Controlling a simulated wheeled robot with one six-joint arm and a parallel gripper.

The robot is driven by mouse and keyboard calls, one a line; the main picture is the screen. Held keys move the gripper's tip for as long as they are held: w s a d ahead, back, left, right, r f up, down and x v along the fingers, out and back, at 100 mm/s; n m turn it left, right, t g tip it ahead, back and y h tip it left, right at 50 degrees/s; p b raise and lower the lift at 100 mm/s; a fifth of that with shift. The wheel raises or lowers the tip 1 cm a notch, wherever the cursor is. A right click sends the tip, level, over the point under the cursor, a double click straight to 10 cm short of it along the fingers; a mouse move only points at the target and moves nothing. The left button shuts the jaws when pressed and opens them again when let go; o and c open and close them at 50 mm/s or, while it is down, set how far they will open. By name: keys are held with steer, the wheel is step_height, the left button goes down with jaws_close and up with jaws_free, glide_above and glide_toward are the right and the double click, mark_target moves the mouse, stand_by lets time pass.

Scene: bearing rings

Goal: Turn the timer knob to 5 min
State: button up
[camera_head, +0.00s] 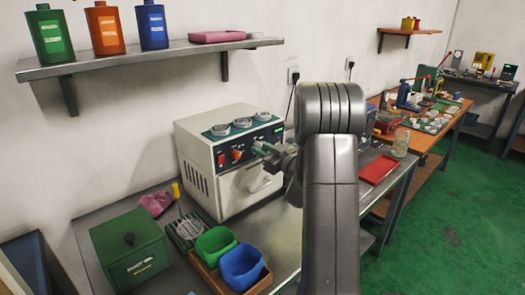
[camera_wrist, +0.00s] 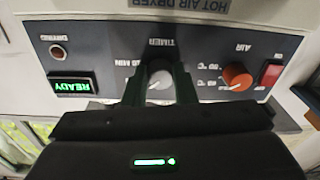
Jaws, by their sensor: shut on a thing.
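The hot air dryer (camera_head: 233,178) is a cream box with a dark control panel (camera_wrist: 110,60) on the bench. The wrist view shows the panel upside down. The timer knob (camera_wrist: 158,81) is pale grey and sits below the TIMER label in that view. My gripper (camera_wrist: 160,85) has its two dark green fingers on either side of the knob, shut on it. My gripper also shows in front of the panel in the head view (camera_head: 268,152), where it hides the timer knob. Which minute mark the knob points to cannot be read.
On the panel are an orange AIR knob (camera_wrist: 237,76), a red switch (camera_wrist: 271,75), a green READY display (camera_wrist: 72,85) and an unlit DRYING lamp (camera_wrist: 57,51). A green box (camera_head: 130,250) and a wooden tray (camera_head: 208,277) with green and blue bins stand in front.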

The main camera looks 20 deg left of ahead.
steer(key=shift+m, duration=0.9)
steer(key=o, duration=1)
steer(key=b+v, duration=0.2)
steer(key=v, duration=1.1)
steer(key=shift+s+d, duration=0.2)
steer(key=shift+d, duration=0.15)
steer(key=shift+f, duration=0.1)
